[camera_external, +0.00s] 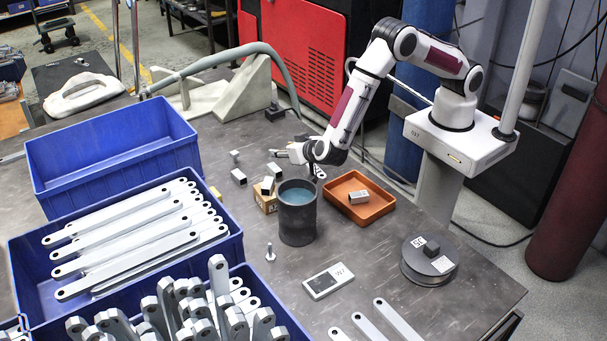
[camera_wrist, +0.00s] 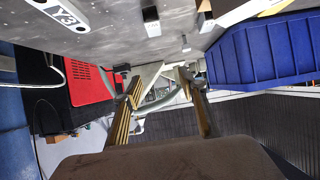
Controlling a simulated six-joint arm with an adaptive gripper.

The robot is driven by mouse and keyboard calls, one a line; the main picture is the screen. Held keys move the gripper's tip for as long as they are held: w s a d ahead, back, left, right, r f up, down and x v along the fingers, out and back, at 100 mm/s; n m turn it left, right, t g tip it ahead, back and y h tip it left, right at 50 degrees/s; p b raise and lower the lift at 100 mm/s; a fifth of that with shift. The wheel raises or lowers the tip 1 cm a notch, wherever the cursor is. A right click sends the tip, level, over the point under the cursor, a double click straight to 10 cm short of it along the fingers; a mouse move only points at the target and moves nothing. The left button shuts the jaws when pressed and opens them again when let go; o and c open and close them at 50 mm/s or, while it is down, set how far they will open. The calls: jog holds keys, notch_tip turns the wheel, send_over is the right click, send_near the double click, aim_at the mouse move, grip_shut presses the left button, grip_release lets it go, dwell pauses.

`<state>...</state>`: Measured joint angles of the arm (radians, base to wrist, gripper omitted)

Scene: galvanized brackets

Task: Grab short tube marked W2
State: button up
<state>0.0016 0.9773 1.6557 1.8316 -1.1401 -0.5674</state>
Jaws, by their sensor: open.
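Several short square metal tubes show in the external view. One (camera_external: 239,177) lies at the left, one (camera_external: 274,170) lies behind the dark cup, one (camera_external: 267,186) sits on a small wooden block (camera_external: 265,201), and one (camera_external: 358,197) is in the orange tray (camera_external: 378,212). I cannot read a W2 mark on any of them. My gripper (camera_external: 284,153) is open and empty, above the table behind the tubes. In the wrist view its fingers (camera_wrist: 160,86) are spread, with a short tube (camera_wrist: 151,21) beyond them on the table.
A dark cup (camera_external: 297,216) stands close in front of the tubes. Blue bins (camera_external: 110,155) line the left, two holding metal bars. A round weight (camera_external: 428,265) and a flat device (camera_external: 328,281) lie at the front. A bolt (camera_external: 270,252) stands near the bins.

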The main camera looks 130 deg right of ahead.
jog(key=shift+f, duration=0.1)
send_near(276, 169)
jog(key=shift+x, duration=1.8)
jog(key=shift+d+f, duration=0.25)
jog(key=shift+d, duration=0.3)
jog(key=shift+d, duration=0.1)
jog(key=shift+x, duration=3.05)
grip_shut()
